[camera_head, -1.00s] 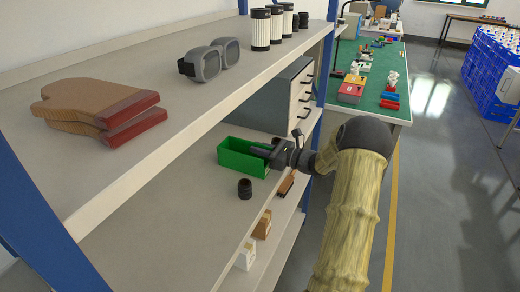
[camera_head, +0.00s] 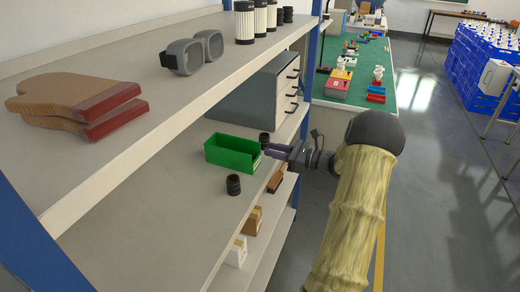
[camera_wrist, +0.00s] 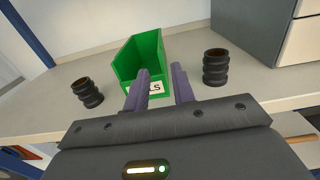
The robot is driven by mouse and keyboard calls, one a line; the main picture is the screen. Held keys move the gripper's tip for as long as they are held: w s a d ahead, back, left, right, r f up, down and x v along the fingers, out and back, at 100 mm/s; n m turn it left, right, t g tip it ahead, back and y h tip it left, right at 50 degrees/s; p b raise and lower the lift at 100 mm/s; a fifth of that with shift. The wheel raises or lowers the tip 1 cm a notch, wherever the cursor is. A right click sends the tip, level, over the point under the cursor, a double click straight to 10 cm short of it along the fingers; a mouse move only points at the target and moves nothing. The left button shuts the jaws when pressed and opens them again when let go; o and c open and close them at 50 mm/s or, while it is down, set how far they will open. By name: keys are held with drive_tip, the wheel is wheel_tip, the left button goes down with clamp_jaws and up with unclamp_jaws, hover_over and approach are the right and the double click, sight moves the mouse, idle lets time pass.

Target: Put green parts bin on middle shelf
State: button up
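The green parts bin (camera_head: 231,153) stands upright on the middle shelf (camera_head: 165,213), between two black ribbed parts. In the wrist view the bin (camera_wrist: 150,50) is just ahead, its labelled front facing me. My gripper (camera_head: 270,150) is beside the bin's front end, at the shelf's outer edge. In the wrist view my gripper (camera_wrist: 161,72) has its two fingers apart with nothing held between them. The left finger covers part of the label; the right finger is just right of the bin.
One black ribbed part (camera_head: 233,184) stands nearer on the shelf, the other (camera_head: 264,140) behind my gripper. A grey drawer cabinet (camera_head: 255,100) stands further back. The upper shelf holds oven mitts (camera_head: 80,103) and goggles (camera_head: 192,52). Small boxes (camera_head: 253,220) sit on the lower shelf.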

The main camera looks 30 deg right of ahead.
drive_tip(key=shift+v, duration=1.15)
